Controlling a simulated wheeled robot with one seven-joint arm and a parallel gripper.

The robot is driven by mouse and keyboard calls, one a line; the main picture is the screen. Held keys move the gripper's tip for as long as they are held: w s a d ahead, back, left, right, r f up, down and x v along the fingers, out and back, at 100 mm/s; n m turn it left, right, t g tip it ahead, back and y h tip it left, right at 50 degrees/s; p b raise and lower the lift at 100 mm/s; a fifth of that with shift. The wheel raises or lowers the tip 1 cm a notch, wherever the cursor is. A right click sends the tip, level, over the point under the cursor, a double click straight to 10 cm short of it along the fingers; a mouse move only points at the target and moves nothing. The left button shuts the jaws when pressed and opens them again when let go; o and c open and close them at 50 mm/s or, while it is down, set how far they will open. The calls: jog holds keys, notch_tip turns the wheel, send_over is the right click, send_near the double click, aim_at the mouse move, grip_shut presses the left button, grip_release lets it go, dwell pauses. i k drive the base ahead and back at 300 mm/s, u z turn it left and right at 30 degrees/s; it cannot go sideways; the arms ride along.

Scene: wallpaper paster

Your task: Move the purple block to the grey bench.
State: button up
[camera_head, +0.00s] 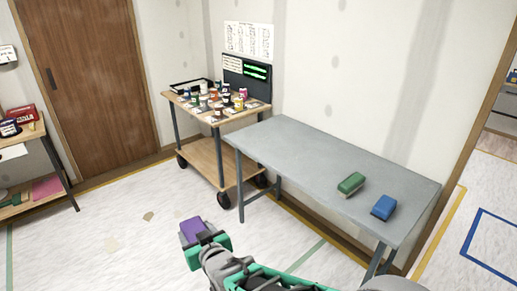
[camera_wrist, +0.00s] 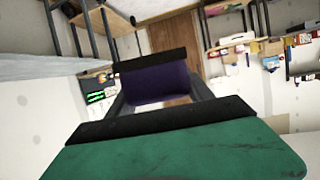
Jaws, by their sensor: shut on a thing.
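The purple block (camera_head: 192,229) is in my gripper (camera_head: 202,240), held out over the floor in front of the grey bench. In the wrist view the purple block (camera_wrist: 155,85) sits between the fingers of my gripper (camera_wrist: 155,92), which is shut on it. The grey bench (camera_head: 300,146) stands to the right of and beyond my gripper, apart from the block. A green block (camera_head: 351,183) and a blue block (camera_head: 384,207) rest on the right part of its top.
A wooden cart (camera_head: 215,162) on wheels, crowded with small jars, stands against the bench's left end. A shelf (camera_head: 40,170) with items is at the far left. The left and middle of the bench top are bare. A wall rises behind the bench.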

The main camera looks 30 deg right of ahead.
aim_at(311, 163)
jog(key=u, duration=0.3)
jog(key=i, duration=1.65)
jog(key=z, duration=0.45)
jog(key=i, duration=1)
jog(key=z, duration=1.55)
jog(key=i, duration=0.55)
jog(key=z, duration=0.45)
